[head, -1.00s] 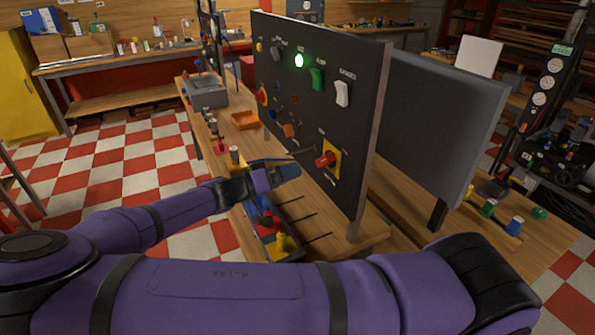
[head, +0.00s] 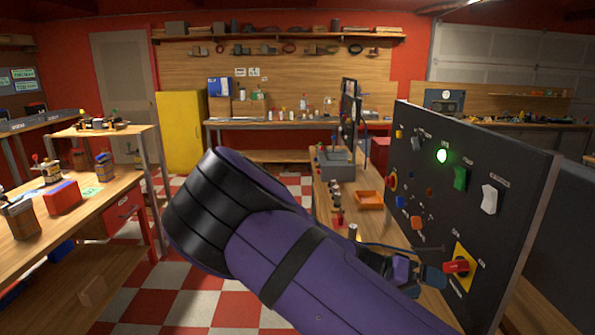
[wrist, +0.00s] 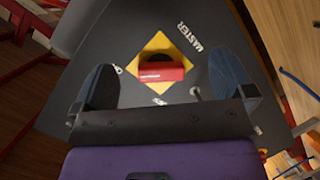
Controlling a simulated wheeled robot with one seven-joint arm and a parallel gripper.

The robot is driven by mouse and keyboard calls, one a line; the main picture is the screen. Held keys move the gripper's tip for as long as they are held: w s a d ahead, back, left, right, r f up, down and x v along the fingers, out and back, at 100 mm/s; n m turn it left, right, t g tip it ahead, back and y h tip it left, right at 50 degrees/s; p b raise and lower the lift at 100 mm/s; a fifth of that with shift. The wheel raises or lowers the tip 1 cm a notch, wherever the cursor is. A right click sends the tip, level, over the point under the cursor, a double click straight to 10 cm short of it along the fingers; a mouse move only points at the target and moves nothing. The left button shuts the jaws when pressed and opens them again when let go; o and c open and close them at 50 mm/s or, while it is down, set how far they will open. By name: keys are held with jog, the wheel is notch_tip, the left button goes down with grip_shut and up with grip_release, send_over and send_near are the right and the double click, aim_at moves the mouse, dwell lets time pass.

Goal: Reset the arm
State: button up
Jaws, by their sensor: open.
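My gripper (head: 432,277) is in front of the lower part of a dark upright control panel (head: 520,170), close to a red switch handle on a yellow plate. In the wrist view my gripper (wrist: 162,90) is open, its two dark fingers apart, with the red handle (wrist: 162,72) showing between and beyond them. I cannot tell whether they touch it. The yellow plate (wrist: 178,50) has the word MASTER beside it. My purple arm fills the lower middle of the head view.
An orange tray (head: 368,200) and a grey box (head: 337,170) are on the bench behind my gripper. A side table (head: 130,185) stands at left.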

jog(key=s+r+n+t+y, duration=0.4)
jog(key=s+r+y, duration=0.3)
jog(key=s+r, duration=0.4)
jog(key=s+r+n+t+y, duration=0.4)
jog(key=s+r+y, duration=0.3)
jog(key=s+r, duration=0.4)
notch_tip(320, 180, up, 6)
jog(key=shift+s+d+r+n, duration=0.25)
jog(key=shift+s+d+n, duration=0.1)
jog(key=shift+d, duration=0.1)
dwell(1.5)
